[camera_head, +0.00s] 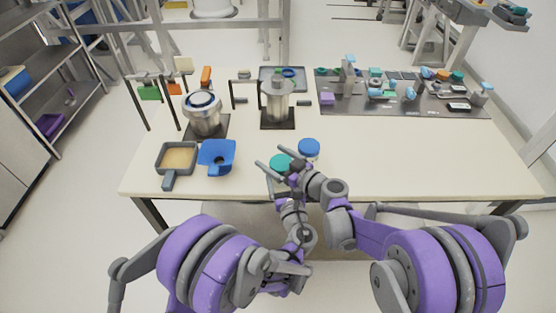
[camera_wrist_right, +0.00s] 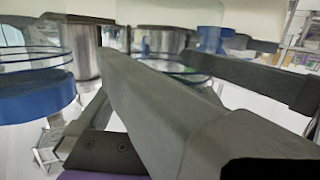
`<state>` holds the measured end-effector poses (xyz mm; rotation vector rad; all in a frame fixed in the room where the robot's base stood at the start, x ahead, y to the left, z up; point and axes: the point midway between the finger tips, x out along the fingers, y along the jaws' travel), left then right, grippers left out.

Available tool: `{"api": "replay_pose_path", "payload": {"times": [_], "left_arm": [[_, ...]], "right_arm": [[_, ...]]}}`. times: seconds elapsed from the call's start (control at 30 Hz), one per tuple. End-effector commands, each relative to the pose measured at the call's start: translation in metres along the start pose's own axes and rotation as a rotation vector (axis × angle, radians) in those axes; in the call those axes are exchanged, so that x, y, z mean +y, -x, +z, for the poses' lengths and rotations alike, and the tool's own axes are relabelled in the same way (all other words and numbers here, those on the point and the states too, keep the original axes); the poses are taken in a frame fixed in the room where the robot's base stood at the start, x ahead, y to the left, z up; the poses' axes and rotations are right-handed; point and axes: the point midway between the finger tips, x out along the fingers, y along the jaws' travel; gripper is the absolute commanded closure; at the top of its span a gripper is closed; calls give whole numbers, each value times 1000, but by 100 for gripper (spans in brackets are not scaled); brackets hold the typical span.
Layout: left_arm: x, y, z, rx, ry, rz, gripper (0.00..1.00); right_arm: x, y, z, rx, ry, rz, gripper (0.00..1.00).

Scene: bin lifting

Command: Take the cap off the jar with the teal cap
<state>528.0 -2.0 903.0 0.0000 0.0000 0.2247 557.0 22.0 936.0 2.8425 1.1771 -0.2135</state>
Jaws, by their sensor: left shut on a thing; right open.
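The jar with the teal cap (camera_head: 280,161) is near the table's front edge in the head view, its body mostly hidden by my grippers. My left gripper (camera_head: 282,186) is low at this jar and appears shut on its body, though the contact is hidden. My right gripper (camera_head: 272,158) is open, with its fingers close to the teal cap. I cannot tell whether they touch it. In the right wrist view, grey fingers (camera_wrist_right: 150,100) fill the middle and the teal cap is not clearly visible.
A jar with a blue cap (camera_head: 309,146) stands just behind and right; its cap shows in the right wrist view (camera_wrist_right: 35,98). A pan (camera_head: 170,181), a blue container (camera_head: 216,156) and metal pots stand left. A grey mat (camera_head: 400,104) with small items lies back right. The right front table is clear.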

Motion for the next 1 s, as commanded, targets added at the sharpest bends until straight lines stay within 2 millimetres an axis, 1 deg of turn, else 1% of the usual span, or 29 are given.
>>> {"api": "replay_pose_path", "payload": {"times": [0.13, 0.17, 0.3, 0.6, 1.0], "left_arm": [[0, 0, 0, 0, 0, 0, 100], [0, 0, 0, 0, 0, 0, 100], [0, 0, 0, 0, 0, 0, 100], [0, 0, 0, 0, 0, 0, 100], [0, 0, 0, 0, 0, 0, 100]], "right_arm": [[0, 0, 0, 0, 0, 0, 0], [0, 0, 0, 0, 0, 0, 4], [0, 0, 0, 0, 0, 0, 29], [0, 0, 0, 0, 0, 0, 82], [0, 0, 0, 0, 0, 0, 82]]}}
